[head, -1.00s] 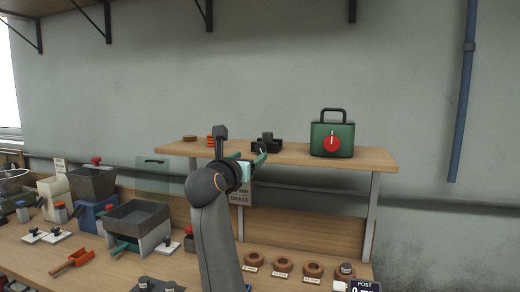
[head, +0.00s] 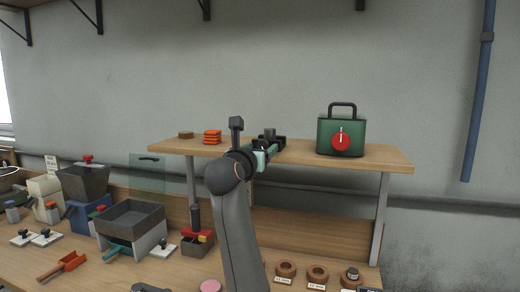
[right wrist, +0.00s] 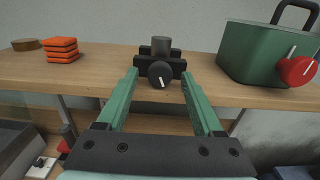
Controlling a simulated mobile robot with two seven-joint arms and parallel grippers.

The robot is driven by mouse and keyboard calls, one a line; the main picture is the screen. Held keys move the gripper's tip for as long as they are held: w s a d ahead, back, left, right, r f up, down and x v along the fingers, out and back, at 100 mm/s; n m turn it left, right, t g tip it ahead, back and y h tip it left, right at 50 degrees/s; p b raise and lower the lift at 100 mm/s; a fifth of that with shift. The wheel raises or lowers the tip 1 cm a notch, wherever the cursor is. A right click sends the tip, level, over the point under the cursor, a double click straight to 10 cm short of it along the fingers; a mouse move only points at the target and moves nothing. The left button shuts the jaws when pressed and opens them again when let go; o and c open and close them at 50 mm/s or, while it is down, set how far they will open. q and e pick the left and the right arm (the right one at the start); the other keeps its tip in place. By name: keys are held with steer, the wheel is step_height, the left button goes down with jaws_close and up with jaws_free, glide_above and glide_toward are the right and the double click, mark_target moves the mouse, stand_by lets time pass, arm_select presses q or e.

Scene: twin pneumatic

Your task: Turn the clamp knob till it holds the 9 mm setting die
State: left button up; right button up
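A small black clamp (right wrist: 176,64) stands on the raised shelf; it also shows in the head view (head: 281,142). Its round dark knob (right wrist: 161,74) faces me and bears a white mark. A dark grey cylinder (right wrist: 161,43), which looks like the setting die, stands upright at the clamp's jaws; whether they grip it I cannot tell. My right gripper (right wrist: 160,73) is open, with its green fingers on either side of the knob in the wrist view. No contact with the knob shows. In the head view my right gripper (head: 268,154) partly hides the clamp. My left gripper is out of view.
A green box with a red dial (head: 341,136) stands right of the clamp on the shelf (head: 385,158). Orange stacked plates (head: 212,137) and a brown disc (head: 186,135) lie to the left. Hoppers, trays and labelled rings crowd the bench below.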

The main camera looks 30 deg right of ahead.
jaws_close()
stand_by(0.3)
steer(key=shift+f, duration=0.1)
steer(key=shift+m+b, duration=0.65)
steer(key=shift+m, duration=0.75)
steer(key=shift+o, duration=0.3)
jaws_free()
